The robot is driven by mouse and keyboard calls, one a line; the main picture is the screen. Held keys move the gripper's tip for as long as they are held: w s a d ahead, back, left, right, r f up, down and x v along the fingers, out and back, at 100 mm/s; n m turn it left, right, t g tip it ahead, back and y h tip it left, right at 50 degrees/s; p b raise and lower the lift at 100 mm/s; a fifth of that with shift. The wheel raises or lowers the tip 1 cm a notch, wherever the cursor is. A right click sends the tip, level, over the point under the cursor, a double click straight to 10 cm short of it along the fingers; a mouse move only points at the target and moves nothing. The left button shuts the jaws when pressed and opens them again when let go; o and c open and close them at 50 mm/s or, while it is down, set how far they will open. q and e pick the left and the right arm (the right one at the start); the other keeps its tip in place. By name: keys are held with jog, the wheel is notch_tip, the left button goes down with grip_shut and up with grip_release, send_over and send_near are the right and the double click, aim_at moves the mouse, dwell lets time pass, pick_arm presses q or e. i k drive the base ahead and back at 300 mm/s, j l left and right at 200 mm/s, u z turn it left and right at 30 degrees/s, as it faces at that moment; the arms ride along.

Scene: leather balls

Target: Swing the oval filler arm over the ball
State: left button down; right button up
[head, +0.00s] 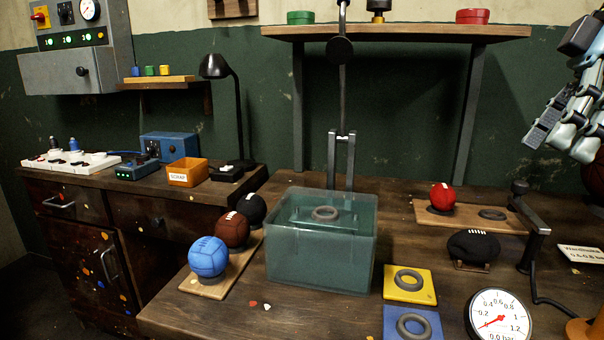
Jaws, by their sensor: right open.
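The black oval ball (473,246) with white laces lies in a low cradle at the right of the bench. My right gripper (561,148) is open and empty at the upper right, above and apart from the filler arm. My left gripper is not in view.
A pressure gauge (499,318) stands in front of the oval ball. A red ball (443,196) sits on a board (463,217) behind it. A clear water tank (320,255) stands mid-bench. A brown ball (595,176) is partly cut off at the right edge.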

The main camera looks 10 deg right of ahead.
aim_at(519, 187)
jog(key=k+j, duration=0.25)
jog(key=j, duration=0.15)
jog(key=k+j, duration=0.5)
jog(key=j, duration=0.25)
